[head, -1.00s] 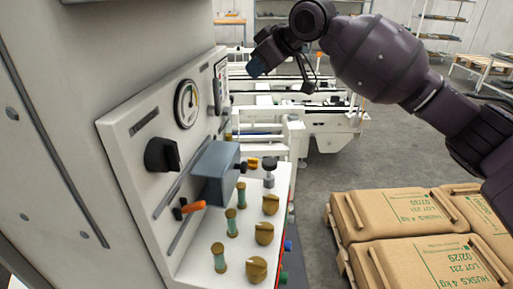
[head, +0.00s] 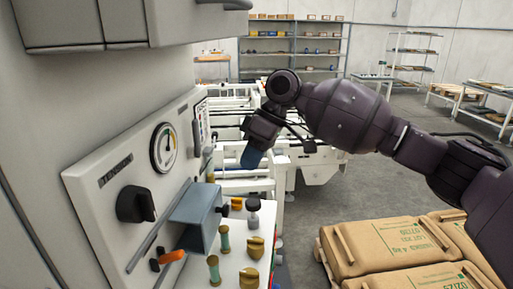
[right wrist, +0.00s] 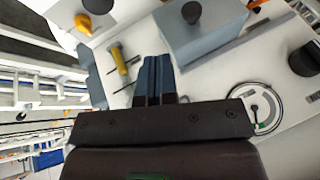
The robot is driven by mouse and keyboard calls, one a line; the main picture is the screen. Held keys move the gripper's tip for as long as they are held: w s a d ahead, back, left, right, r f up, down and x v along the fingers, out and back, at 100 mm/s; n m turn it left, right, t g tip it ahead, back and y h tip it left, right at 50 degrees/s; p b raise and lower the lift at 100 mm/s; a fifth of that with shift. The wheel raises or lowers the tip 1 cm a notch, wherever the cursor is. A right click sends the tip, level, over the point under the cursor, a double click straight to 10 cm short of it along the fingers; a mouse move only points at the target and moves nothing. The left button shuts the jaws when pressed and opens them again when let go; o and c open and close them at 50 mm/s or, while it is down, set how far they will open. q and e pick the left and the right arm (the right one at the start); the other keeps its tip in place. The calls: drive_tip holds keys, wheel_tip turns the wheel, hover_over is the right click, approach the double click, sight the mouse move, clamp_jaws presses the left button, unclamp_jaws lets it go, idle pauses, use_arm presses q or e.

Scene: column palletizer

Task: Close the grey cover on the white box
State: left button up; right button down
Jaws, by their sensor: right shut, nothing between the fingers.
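The white box (head: 95,195) is a sloping white panel on the left, with a gauge and a black knob. The grey cover (head: 196,208) is a blue-grey block with a black knob (head: 223,209), sitting between two dark rails on the panel. It also shows in the right wrist view (right wrist: 205,40), ahead and right of the fingers. My right gripper (head: 251,158) points down, right of and beyond the cover, its blue fingers together and empty. In the right wrist view the fingers (right wrist: 158,75) appear apart from the cover. My left gripper is not in view.
An orange handle (head: 172,257) sticks out just below-left of the cover. Yellow knobs (head: 250,247) and green sight glasses (head: 224,240) stand on the lower ledge. A grey housing overhangs top left (head: 90,22). Sacks (head: 385,245) lie on a pallet at lower right.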

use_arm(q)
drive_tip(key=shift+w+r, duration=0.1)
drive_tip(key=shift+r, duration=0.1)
use_arm(e)
drive_tip(key=s+a+f, duration=0.3)
drive_tip(key=s+f, duration=0.1)
drive_tip(key=f, duration=0.1)
drive_tip(key=shift+a+f, duration=0.35)
drive_tip(key=shift+a, duration=0.15)
